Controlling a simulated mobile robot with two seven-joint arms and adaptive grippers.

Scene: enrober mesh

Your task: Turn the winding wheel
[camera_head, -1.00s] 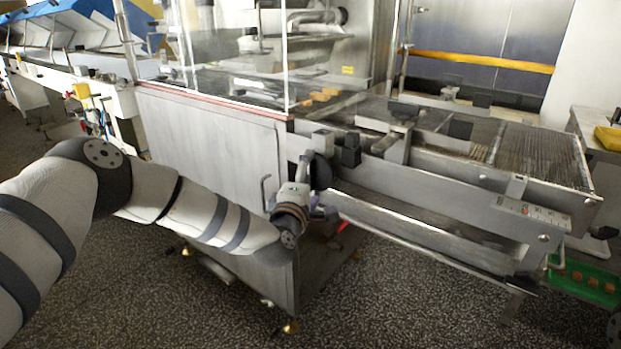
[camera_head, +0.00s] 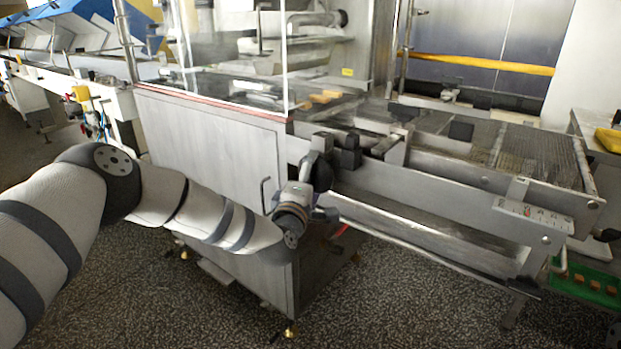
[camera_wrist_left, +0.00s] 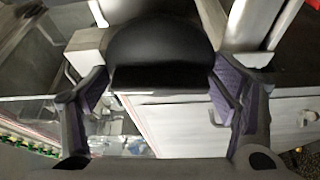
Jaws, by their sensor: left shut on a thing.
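The winding wheel (camera_head: 322,173) is a dark, rounded part on the front side of the steel conveyor machine. My left gripper (camera_head: 310,186) is at it, its arm coming in from the left. In the left wrist view a black rounded piece (camera_wrist_left: 160,52), which looks like the wheel, sits between the two fingers of my left gripper (camera_wrist_left: 160,88). The gripper is shut on it. The wheel's far side and its mount are hidden. My right gripper is not in view.
Black blocks (camera_head: 348,151) sit just right of the wheel. A cabinet panel (camera_head: 205,160) with a handle stands behind my forearm. A green tray (camera_head: 590,285) is at lower right.

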